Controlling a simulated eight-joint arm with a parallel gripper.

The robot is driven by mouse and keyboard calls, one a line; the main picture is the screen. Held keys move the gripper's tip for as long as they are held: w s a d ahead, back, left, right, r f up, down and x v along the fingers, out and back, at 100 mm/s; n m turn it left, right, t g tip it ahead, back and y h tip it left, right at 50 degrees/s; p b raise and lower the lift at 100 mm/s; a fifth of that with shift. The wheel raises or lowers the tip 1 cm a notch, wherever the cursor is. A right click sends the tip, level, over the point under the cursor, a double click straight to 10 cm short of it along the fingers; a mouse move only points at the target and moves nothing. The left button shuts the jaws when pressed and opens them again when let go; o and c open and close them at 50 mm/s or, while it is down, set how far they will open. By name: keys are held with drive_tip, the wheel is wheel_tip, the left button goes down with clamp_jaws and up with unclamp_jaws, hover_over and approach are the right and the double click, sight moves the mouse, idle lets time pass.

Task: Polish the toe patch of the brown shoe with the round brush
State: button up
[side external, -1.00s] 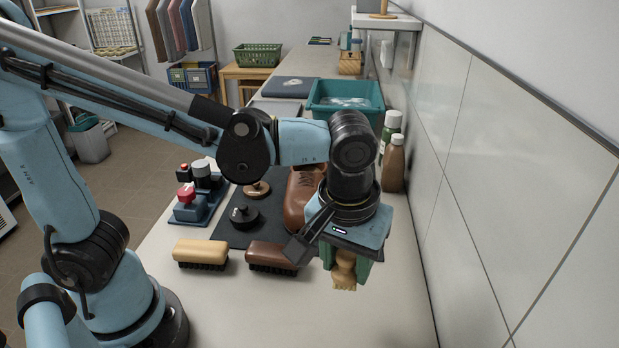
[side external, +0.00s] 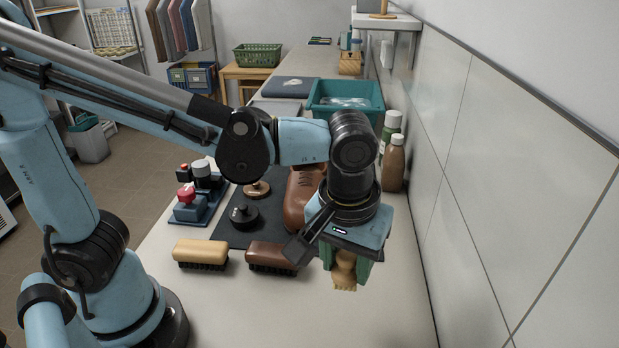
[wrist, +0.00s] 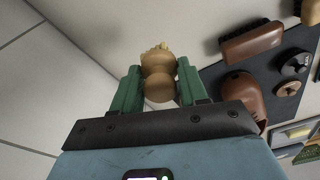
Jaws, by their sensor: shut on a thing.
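My gripper (side external: 350,268) is shut on a pale wooden round brush (side external: 344,280) with a knobbed handle and light bristles. In the wrist view the brush (wrist: 158,82) sits between the green fingers, bristles pointing away from the palm. The brown shoe (side external: 297,198) lies on a dark mat, behind and left of my gripper in the side view, and my wrist hides part of it. In the wrist view the shoe (wrist: 243,98) is to the right of the fingers, apart from the brush. I cannot make out the toe patch.
A tan brush (side external: 200,251) and a dark brown brush (side external: 268,254) lie in front of the dark mat (side external: 228,236). Black (side external: 243,216) and brown (side external: 257,189) round knobbed pieces are on it. Bottles (side external: 394,165) and a teal bin (side external: 330,90) stand behind. A tiled wall bounds the right.

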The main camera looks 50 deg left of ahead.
drive_tip(key=w+a+f, duration=0.2)
drive_tip(key=w+a, duration=1.1)
drive_tip(key=w, duration=0.4)
drive_tip(key=shift+w+d+f, duration=0.15)
drive_tip(key=shift+f, duration=2.6)
drive_tip(key=shift+f, duration=0.5)
drive_tip(key=shift+r, duration=0.1)
wheel_tip(320, 180, up, 7)
